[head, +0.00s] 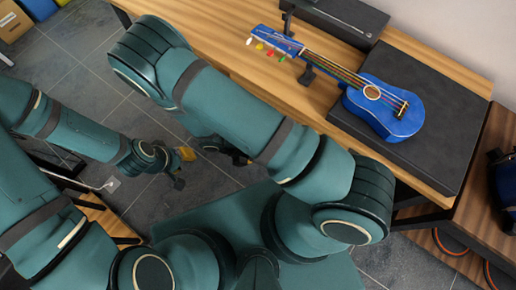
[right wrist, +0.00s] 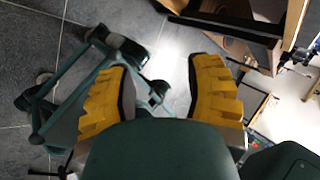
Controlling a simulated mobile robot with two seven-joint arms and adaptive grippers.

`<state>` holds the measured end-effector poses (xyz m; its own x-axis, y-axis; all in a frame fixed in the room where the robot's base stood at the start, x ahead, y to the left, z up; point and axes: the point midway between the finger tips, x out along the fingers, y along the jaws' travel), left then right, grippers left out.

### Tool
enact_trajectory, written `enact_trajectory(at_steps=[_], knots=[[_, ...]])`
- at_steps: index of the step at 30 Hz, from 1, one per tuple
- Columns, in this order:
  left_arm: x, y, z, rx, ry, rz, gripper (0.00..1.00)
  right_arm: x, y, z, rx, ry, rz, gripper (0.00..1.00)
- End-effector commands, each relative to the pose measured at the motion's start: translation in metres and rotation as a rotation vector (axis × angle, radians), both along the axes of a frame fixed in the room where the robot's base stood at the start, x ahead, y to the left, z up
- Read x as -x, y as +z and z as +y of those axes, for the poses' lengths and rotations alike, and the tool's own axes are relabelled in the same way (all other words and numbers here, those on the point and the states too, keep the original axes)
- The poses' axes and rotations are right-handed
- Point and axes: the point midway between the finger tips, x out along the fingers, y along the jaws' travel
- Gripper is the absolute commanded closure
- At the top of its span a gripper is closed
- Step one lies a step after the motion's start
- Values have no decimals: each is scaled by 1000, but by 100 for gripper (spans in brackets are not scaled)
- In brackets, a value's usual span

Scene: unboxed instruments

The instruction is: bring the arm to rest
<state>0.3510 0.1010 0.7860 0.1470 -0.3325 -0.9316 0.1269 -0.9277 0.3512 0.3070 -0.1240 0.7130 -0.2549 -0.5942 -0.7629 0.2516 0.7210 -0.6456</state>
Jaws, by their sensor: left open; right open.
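My left gripper (head: 180,168) hangs low over the grey tiled floor at the left of the head view, its yellow-padded fingers apart and no object seen between them. My right arm (head: 235,110) crosses the middle of the head view, bent, its upper part in front of the table edge. It hides most of my right gripper in that view. In the right wrist view my right gripper (right wrist: 158,65) shows two yellow ridged fingers wide apart. Nothing is held between them.
A blue ukulele (head: 383,110) rests with its body on a black flat case (head: 455,135) on the wooden table (head: 225,28); a small stand is under its neck. A black box (head: 345,15) lies behind. Cardboard boxes (head: 12,22) stand far left. Open floor (head: 75,65) lies between.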

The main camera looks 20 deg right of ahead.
Motion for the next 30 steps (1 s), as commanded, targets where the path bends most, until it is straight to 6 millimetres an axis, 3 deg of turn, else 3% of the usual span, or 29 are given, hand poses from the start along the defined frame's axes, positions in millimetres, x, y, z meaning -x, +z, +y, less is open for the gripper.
enact_trajectory(at_steps=[14,17,20,24,30], knots=[[0,0,0,0,1,-1,65,0,0,0,2,1,1,48],[-1,0,0,0,1,-2,65,5,-1,2,-23,-79,-26,48],[-1,0,0,0,2,-2,65,16,-3,11,-78,-302,-98,48],[-1,0,0,0,1,-2,65,26,0,33,-156,-835,-247,48],[-1,0,0,0,1,-2,65,9,24,55,-155,-1705,-423,48]])
